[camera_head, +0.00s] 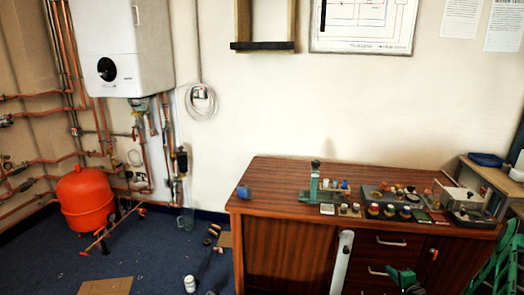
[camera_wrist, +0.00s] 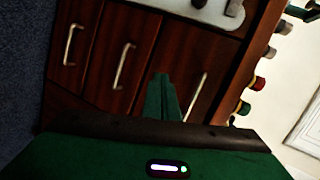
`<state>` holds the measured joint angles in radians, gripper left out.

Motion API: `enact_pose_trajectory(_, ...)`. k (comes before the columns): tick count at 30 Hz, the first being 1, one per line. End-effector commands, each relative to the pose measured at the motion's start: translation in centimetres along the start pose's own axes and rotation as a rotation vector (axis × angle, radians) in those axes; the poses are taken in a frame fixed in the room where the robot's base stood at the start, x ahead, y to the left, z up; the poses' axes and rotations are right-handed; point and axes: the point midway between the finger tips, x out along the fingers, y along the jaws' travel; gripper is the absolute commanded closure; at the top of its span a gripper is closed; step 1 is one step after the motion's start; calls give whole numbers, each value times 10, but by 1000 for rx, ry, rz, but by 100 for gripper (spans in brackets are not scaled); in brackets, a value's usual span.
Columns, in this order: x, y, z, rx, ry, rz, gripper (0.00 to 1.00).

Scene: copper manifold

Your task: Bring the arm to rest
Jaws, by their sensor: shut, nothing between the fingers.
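My gripper (camera_wrist: 162,82) shows in the wrist view as dark green fingers lying close together, with nothing between them. Behind it are the wooden fronts and metal handles of the workbench (camera_wrist: 100,25). In the head view my green gripper (camera_head: 400,277) is low at the bottom edge, in front of the drawers and below the bench top (camera_head: 275,185). Much of the arm is out of the picture.
Small jars, a green stand (camera_head: 314,185) and devices crowd the bench top's middle and right. A red tank (camera_head: 86,200), copper pipes and a white boiler (camera_head: 125,50) are at left. Green furniture (camera_head: 500,262) stands at right. Cardboard (camera_head: 105,287) lies on the blue floor.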

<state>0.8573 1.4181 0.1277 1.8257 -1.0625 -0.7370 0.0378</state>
Motion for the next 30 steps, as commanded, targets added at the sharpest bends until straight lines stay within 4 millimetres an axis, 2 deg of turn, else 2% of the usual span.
enact_pose_trajectory(1,0,-20,4,-54,-42,7,100)
enact_pose_trajectory(3,-3,-38,12,-121,-98,26,100)
enact_pose_trajectory(8,-16,-76,29,-267,-217,80,100)
enact_pose_trajectory(14,-43,-116,45,-436,-343,166,100)
enact_pose_trajectory(23,-104,-165,58,-649,-484,324,100)
enact_pose_trajectory(30,-169,-200,62,-778,-558,466,100)
